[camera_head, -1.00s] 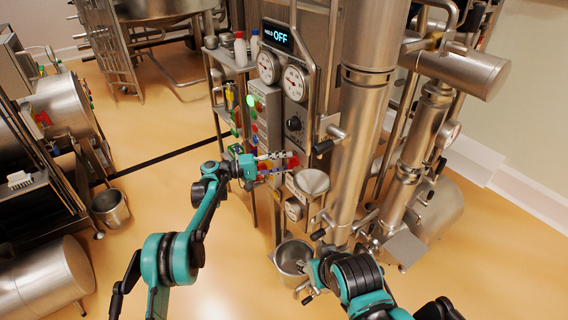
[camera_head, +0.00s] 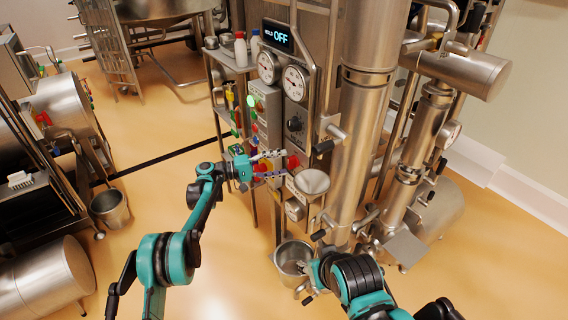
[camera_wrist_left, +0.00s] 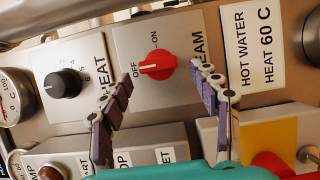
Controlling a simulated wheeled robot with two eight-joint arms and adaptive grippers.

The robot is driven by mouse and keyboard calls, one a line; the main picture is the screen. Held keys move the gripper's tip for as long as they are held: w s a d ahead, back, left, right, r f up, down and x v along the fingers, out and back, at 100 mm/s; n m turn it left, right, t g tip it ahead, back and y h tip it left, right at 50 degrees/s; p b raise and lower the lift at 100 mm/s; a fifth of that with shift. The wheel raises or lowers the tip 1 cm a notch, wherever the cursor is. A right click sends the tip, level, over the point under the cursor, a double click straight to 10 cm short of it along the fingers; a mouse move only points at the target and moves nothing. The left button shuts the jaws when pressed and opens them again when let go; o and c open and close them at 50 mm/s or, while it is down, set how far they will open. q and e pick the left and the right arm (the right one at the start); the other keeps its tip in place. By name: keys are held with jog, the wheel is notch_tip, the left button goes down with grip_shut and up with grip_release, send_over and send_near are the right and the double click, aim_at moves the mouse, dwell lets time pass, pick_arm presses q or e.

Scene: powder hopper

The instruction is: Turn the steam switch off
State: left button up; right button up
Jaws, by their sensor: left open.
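The steam switch (camera_wrist_left: 157,65) is a red knob on a grey plate in the left wrist view. OFF is printed at its left, ON above it and STEAM, partly covered, at its right. Its white mark is at the left end, beside OFF. In the head view the knob shows as a small red spot (camera_head: 293,162) on the machine's panel. My left gripper (camera_head: 283,163) is open in front of the panel. In the left wrist view its fingers (camera_wrist_left: 161,77) stand apart below and either side of the knob, and nothing is between them. My right gripper (camera_head: 306,292) is low and partly hidden.
A black HEAT knob (camera_wrist_left: 67,84) sits left of the switch. Lower boxes with buttons (camera_wrist_left: 150,145) and a yellow plate with a red part (camera_wrist_left: 270,160) lie below.

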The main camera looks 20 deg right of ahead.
pick_arm(q)
jog(key=a, duration=1)
jog(key=shift+w+a, duration=0.2)
jog(key=shift+a, duration=0.05)
jog(key=s+a+r+n+t+y, duration=0.1)
jog(key=s+a+r+t+y, duration=0.1)
jog(key=s+a+r+y, duration=0.35)
jog(key=s+a+r+n+t+y, duration=0.1)
jog(key=s+a+r+t+y, duration=0.15)
jog(key=s, duration=0.65)
jog(key=s+a+f+t+y, duration=0.1)
jog(key=s+a+f+y, duration=0.1)
jog(key=s+a, duration=0.4)
jog(key=s+a+f+m+t+y, duration=0.1)
jog(key=s+a+f+y, duration=0.2)
jog(key=s+a, duration=0.3)
jog(key=s+a+f+t+y, duration=0.1)
jog(key=s+a+y, duration=0.4)
jog(key=s, duration=0.7)
jog(key=shift+s+a+f+m, duration=0.2)
jog(key=shift+a+f+m, duration=0.1)
jog(key=shift+a+f, duration=0.4)
